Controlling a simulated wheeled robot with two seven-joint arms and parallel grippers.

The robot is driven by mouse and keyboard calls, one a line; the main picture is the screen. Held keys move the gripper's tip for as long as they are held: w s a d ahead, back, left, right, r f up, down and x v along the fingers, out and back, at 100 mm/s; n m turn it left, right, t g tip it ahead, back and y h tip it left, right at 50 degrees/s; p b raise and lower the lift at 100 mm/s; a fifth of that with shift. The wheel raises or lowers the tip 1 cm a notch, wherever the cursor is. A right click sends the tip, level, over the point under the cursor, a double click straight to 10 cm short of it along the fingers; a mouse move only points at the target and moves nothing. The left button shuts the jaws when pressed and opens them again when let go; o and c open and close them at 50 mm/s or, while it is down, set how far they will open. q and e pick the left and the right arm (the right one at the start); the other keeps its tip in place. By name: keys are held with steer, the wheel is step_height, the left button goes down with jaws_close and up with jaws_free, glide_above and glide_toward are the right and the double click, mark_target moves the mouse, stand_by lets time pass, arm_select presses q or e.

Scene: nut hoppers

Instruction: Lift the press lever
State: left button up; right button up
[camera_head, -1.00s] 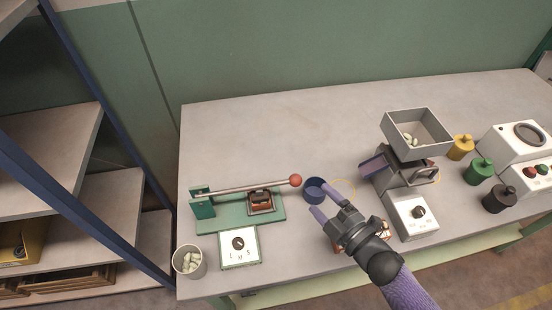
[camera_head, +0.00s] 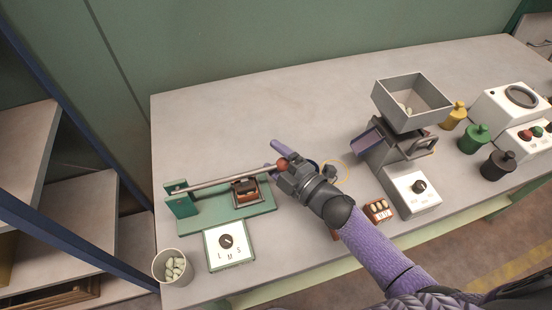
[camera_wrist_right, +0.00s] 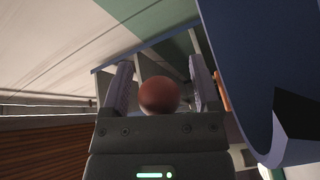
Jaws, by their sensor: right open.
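The press has a green base (camera_head: 255,206) with a grey lever bar (camera_head: 225,179) that runs almost level to a red ball knob (camera_head: 283,165). My right gripper (camera_head: 279,155) is at the knob, with a purple finger showing beyond it. In the right wrist view the knob (camera_wrist_right: 159,96) lies between the two open fingers (camera_wrist_right: 160,85), with gaps visible at its sides. The dark and brown press block (camera_head: 245,192) sits under the lever. My left gripper is not in view.
A dial box (camera_head: 229,246) and a cup of pale nuts (camera_head: 172,267) stand in front of the press. A hopper (camera_head: 412,100) and coloured weights (camera_head: 476,139) stand to the right. The back of the table is clear.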

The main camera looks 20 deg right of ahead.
steer(key=shift+c, duration=0.3)
jaws_close()
stand_by(1.1)
